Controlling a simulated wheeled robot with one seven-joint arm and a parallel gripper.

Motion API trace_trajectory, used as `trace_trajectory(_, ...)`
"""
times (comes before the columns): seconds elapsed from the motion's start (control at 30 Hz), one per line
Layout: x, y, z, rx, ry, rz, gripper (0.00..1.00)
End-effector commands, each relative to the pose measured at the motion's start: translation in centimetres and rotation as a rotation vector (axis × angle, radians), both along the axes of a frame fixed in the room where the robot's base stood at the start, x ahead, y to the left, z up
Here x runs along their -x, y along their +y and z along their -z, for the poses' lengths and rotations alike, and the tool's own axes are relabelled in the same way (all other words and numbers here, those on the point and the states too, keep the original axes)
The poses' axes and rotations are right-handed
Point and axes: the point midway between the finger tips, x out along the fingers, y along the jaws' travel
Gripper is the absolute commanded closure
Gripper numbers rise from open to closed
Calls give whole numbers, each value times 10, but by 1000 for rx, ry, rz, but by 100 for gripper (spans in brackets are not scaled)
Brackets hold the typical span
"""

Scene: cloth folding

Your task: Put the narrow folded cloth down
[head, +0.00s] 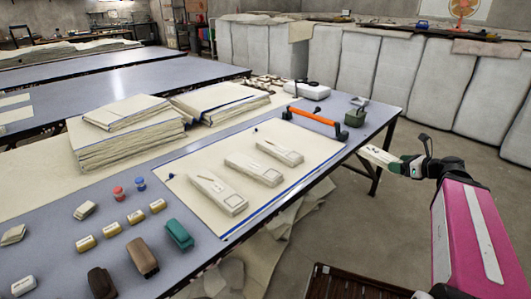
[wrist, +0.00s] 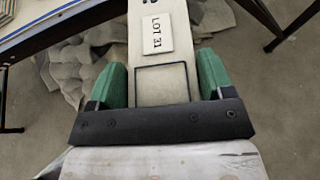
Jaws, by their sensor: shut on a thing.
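My gripper (head: 402,164) is at the right of the head view, past the table's right edge. It is shut on the narrow folded cloth (head: 378,156), a pale strip pointing left toward the table. In the wrist view the green fingers (wrist: 162,82) hold both sides of the cloth (wrist: 162,90), which bears a "LOT 31" tag (wrist: 158,34). Its far end is cut off there. The floor shows beneath, so the cloth appears to be held beside the table, not on it. Three similar pale narrow pieces (head: 215,192), (head: 253,168), (head: 280,150) lie on a blue-edged sheet (head: 190,163).
An orange-handled tool (head: 312,120), a white box (head: 308,90) and a dark green item (head: 356,115) stand near the table's far right end. Cloth stacks (head: 125,130) lie at left. Small blocks and a teal brush (head: 179,235) occupy the near end. Crumpled cloth (head: 290,212) hangs low below the table.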

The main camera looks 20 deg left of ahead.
Motion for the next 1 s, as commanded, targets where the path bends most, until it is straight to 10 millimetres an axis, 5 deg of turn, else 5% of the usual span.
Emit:
trace_trajectory(0.5,-36,147,-22,-1,-1,-75,51)
trace_trajectory(1.0,-35,301,-51,-2,-3,-143,51)
